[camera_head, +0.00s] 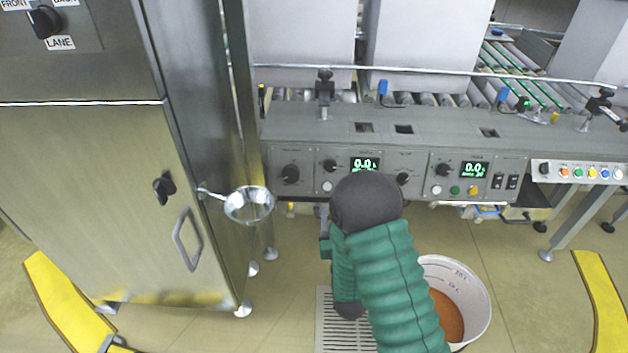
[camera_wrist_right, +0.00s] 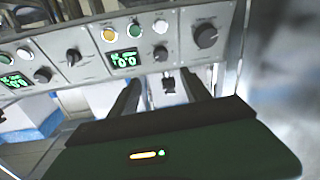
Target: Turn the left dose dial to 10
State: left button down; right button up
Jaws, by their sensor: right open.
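The left control panel shows in the head view with a green display (camera_head: 365,165) reading 0.0. A small black dial (camera_head: 330,166) sits just left of it, above a white button. The dial (camera_wrist_right: 160,53) and display (camera_wrist_right: 125,58) also show in the right wrist view, which is turned upside down. My right gripper (camera_wrist_right: 162,90) is open and empty, its dark fingers apart and pointing toward the panel, near the dial in that picture. Contact cannot be told. In the head view my green right arm hides the gripper and part of the panel. My left gripper is not in view.
A larger black knob (camera_head: 290,174) is left of the dial; another knob (camera_head: 403,179) is right of the display. A second display (camera_head: 473,169) has its own dial (camera_head: 443,170). A steel cabinet (camera_head: 120,190) with a metal cup (camera_head: 249,205) stands left. A white bucket (camera_head: 478,302) stands on the floor.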

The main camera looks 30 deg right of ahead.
jog(key=d+b+x, duration=0.1)
jog(key=x, duration=0.3)
jog(key=b, duration=0.3)
send_near(331, 167)
jog(key=w, duration=0.3)
jog(key=w+d, duration=0.1)
jog(key=w, duration=0.1)
jog(key=w+d+b, duration=0.1)
jog(key=d, duration=0.1)
jog(key=shift+w+d+f, duration=0.1)
jog(key=shift+w+d, duration=0.1)
jog(key=shift+w, duration=0.2)
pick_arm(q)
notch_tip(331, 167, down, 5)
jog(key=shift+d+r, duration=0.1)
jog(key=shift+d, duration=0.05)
pick_arm(e)
jog(key=shift+a, duration=0.15)
jog(key=shift+c, duration=0.2)
grip_shut()
